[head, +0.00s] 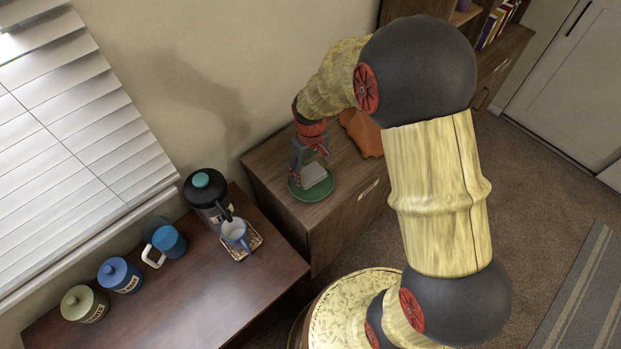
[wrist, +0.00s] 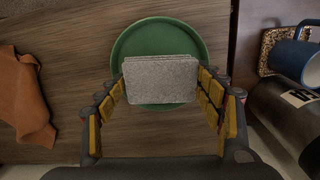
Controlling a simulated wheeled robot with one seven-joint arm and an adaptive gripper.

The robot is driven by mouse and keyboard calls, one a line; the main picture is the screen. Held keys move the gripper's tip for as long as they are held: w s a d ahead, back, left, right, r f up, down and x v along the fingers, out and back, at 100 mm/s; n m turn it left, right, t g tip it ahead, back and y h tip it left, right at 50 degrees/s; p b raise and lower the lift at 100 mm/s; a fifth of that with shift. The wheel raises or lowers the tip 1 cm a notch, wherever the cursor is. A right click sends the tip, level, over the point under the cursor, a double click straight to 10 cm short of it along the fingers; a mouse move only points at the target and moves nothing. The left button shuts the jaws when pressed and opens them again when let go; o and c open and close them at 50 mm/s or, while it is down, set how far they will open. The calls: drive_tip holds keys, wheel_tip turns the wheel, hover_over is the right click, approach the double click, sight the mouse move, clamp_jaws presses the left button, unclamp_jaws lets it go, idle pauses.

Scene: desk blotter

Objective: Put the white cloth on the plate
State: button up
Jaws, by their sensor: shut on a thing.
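The white cloth (wrist: 160,80) looks like a flat, light grey-white folded rectangle. My gripper (wrist: 165,92) is shut on it, with a finger at each side edge. In the wrist view the cloth covers the middle and near part of the green plate (wrist: 160,34). In the head view the cloth (head: 313,174) shows over the plate (head: 316,191), below my gripper (head: 311,165). The plate lies on the wooden cabinet top. I cannot tell whether the cloth touches the plate or is held just above it.
An orange-brown cloth (head: 362,133) lies on the cabinet (head: 268,170) beside the plate. A darker desk (head: 190,290) holds a black pot (head: 206,196), a blue mug (head: 236,234) on a patterned coaster, a blue pitcher (head: 169,241) and two lidded jars. The cabinet's front is clear.

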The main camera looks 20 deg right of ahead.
sight(310, 177)
drive_tip(key=shift+f+b, duration=0.35)
drive_tip(key=shift+f, duration=1.25)
drive_tip(key=shift+f, duration=0.15)
drive_tip(key=o, duration=0.8)
